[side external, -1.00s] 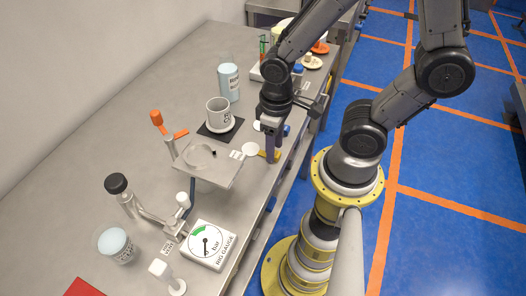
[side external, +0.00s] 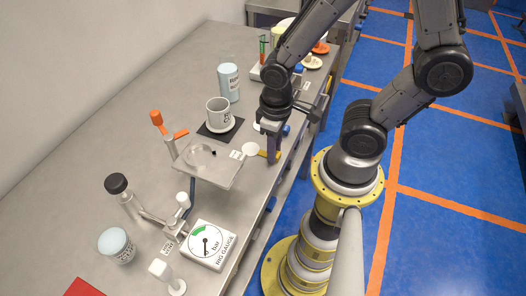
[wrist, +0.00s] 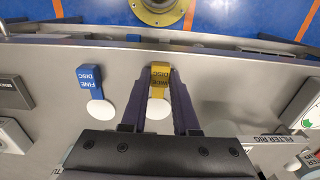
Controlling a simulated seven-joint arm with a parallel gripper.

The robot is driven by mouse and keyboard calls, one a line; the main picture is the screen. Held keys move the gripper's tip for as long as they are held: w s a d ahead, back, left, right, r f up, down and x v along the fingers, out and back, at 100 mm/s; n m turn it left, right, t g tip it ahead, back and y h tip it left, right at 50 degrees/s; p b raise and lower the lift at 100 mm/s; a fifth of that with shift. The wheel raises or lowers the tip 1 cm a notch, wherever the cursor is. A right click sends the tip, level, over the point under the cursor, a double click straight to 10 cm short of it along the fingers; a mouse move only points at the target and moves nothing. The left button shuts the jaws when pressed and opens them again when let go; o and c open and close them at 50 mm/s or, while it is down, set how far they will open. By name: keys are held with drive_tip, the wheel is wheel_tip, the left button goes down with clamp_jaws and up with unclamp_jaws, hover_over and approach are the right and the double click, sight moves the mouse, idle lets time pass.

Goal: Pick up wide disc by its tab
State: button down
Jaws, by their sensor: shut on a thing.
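The wide disc is a white round disc (wrist: 158,108) with a yellow tab marked "WIDE DISC" (wrist: 159,76). It lies near the front edge of the steel bench, and its white part also shows in the side view (side external: 250,149). My gripper (wrist: 160,86) points down at the tab with one finger on each side of it, shut on the tab. In the side view my gripper (side external: 274,160) hides part of the tab. I see no clear gap between disc and bench.
The fine disc with its blue tab (wrist: 90,78) lies to the left in the wrist view.

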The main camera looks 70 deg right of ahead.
drive_tip(key=shift+r, duration=0.15)
drive_tip(key=shift+r, duration=2.35)
